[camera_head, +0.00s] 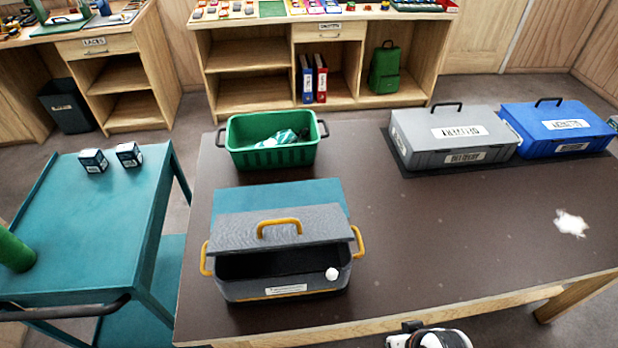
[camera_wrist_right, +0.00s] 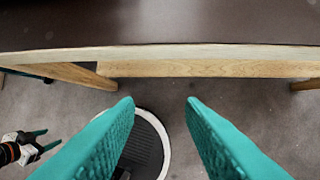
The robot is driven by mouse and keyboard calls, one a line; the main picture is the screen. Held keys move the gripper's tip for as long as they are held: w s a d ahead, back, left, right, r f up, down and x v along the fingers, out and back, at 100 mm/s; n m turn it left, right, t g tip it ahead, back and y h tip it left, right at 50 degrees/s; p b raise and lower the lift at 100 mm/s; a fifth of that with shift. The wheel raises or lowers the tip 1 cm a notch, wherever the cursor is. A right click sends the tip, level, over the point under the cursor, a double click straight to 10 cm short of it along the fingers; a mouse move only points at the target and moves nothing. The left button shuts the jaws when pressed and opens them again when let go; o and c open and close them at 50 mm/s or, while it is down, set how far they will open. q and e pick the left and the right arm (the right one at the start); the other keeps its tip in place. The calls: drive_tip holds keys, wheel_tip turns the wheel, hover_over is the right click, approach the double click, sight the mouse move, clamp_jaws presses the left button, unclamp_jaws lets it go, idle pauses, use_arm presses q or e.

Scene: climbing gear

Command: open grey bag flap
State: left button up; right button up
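The grey bag (camera_head: 285,285) stands on the dark table near its left front, with yellow handles at its sides. Its grey flap (camera_head: 240,232), with an orange-yellow handle on top, is tilted up at the back, and the dark inside shows below it. A white ball-like piece (camera_head: 332,274) sits at the bag's right front. My right gripper (camera_wrist_right: 160,102) is open and empty, in front of the table edge and apart from the bag. My left gripper (camera_wrist_right: 48,140) shows small at the left of the right wrist view, its teal fingers apart and nothing between them.
A teal sheet (camera_head: 320,192) lies behind the bag. A green crate (camera_head: 240,158) stands further back. Grey (camera_head: 415,150) and blue (camera_head: 560,143) cases stand at the back right. White powder (camera_head: 570,223) lies on the right. A teal cart (camera_head: 90,220) is at left. The table's middle is clear.

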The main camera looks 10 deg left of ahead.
drive_tip(key=w+a+r+n+t+y, duration=0.1)
drive_tip(key=w+a+r+n+y, duration=0.3)
drive_tip(key=a+r, duration=0.6)
drive_tip(key=n+g+h, duration=0.1)
drive_tip(key=n+g, duration=0.4)
drive_tip(key=n, duration=0.9)
approach(282, 220)
drive_tip(key=p+x, duration=0.2)
drive_tip(key=x, duration=0.7)
drive_tip(key=shift+p, duration=0.3)
